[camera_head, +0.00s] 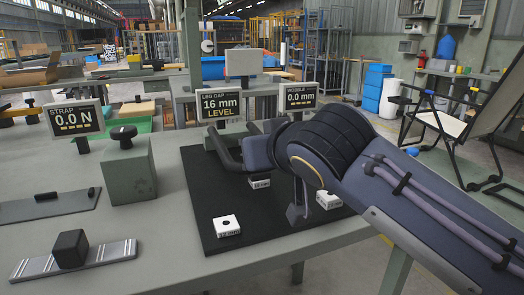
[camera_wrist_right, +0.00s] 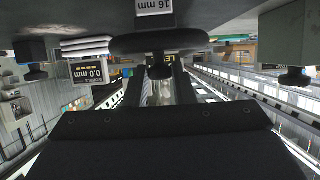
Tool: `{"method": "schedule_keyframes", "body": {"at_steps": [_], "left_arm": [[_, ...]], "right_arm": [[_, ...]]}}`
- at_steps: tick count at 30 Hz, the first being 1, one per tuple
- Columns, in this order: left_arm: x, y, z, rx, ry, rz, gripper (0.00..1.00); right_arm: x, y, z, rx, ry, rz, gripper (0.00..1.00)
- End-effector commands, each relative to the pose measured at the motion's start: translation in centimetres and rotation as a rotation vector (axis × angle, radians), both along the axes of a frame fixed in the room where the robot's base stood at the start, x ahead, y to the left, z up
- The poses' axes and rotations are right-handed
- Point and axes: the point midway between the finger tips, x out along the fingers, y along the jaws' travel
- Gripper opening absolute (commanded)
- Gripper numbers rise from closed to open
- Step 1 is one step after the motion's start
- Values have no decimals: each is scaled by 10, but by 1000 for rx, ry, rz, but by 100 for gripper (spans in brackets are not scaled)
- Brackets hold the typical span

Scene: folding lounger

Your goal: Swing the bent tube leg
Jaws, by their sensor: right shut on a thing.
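The bent tube leg appears as a dark rounded bar (camera_head: 223,151) over the black mat (camera_head: 205,190) in the head view. Most of it is hidden behind my right arm. My right gripper (camera_head: 244,152) reaches in from the right and is shut on this bar. The wrist view shows the dark bar (camera_wrist_right: 130,44) lying across the ends of the two fingers (camera_wrist_right: 160,68). The leg gap display (camera_head: 221,104) reads 16 mm and LEVEL. The wobble display (camera_head: 299,97) reads 0.0 mm. My left gripper is not in view.
White blocks (camera_head: 227,226) stand on the mat. On the left are a green-grey block with a black knob (camera_head: 128,170), a strap display (camera_head: 77,118) reading 0.0 N, and a metal plate with a dark block (camera_head: 70,249). A folding lounger (camera_head: 445,124) stands at right.

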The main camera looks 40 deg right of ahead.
Motion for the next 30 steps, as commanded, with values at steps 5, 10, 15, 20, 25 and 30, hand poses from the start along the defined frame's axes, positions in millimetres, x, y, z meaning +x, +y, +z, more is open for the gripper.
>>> {"method": "schedule_keyframes", "body": {"at_steps": [5, 10, 15, 20, 25, 30], "left_arm": [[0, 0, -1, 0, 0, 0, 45], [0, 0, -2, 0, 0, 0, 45], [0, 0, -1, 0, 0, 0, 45], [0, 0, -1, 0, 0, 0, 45], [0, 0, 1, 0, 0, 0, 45], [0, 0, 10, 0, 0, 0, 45]], "right_arm": [[0, 1, -11, 4, 30, -1, 0], [0, 1, -11, 4, 30, -1, 31], [0, 1, -10, 3, 26, -1, 43], [0, 1, -9, 2, 23, -2, 43], [-3, 1, -5, 3, 19, -1, 43], [-23, 6, 7, 2, 17, -2, 43]]}}
